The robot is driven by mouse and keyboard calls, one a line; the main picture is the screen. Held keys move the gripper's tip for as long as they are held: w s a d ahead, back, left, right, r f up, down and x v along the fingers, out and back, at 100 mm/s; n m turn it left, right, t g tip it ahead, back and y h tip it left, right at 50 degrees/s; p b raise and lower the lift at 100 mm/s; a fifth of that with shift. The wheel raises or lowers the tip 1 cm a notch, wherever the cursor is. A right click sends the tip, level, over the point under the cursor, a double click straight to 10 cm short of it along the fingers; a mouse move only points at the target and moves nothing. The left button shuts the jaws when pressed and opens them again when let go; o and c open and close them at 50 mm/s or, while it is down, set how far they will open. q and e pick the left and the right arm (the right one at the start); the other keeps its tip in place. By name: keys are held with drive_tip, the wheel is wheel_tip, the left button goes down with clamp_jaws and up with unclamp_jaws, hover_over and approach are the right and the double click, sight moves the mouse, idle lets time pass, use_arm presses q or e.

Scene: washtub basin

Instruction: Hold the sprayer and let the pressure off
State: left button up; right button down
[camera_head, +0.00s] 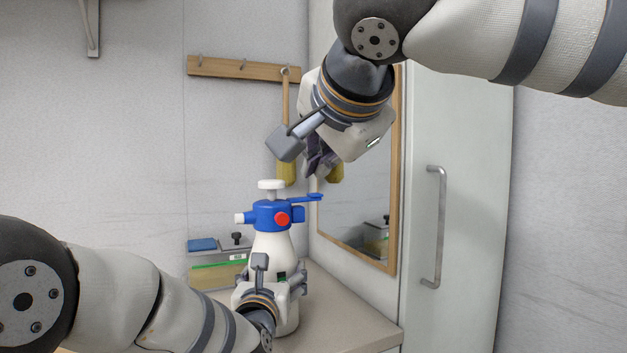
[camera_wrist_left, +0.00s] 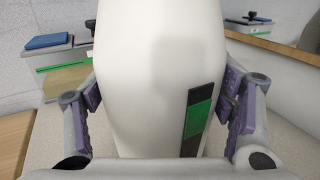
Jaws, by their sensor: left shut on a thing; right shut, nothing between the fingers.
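The sprayer (camera_head: 272,246) stands upright on the counter in the head view, with a white bottle, blue head, white top knob, white nozzle and red button. A blue lever (camera_head: 306,198) sticks out to the right of its head. My left gripper (camera_head: 279,279) is shut around the lower bottle. In the left wrist view the white bottle (camera_wrist_left: 158,75) fills the space between the purple finger pads, with a black and green strip on it. My right gripper (camera_head: 318,165) is shut and empty, above and to the right of the sprayer's head; its fingertips are partly hidden.
A wooden hook rail (camera_head: 225,68) with a hanging brush (camera_head: 285,130) is on the back wall. A mirror (camera_head: 362,222) and a tall cabinet door with a metal handle (camera_head: 437,228) stand to the right. A blue item (camera_head: 202,244) lies behind the sprayer. The counter (camera_head: 345,322) is clear at right.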

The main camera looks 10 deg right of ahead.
drive_tip(key=shift+s+r, duration=0.25)
drive_tip(key=shift+s, duration=0.15)
use_arm(q)
drive_tip(key=shift+a, duration=0.1)
drive_tip(key=o, duration=1.9)
drive_tip(key=shift+o, duration=0.2)
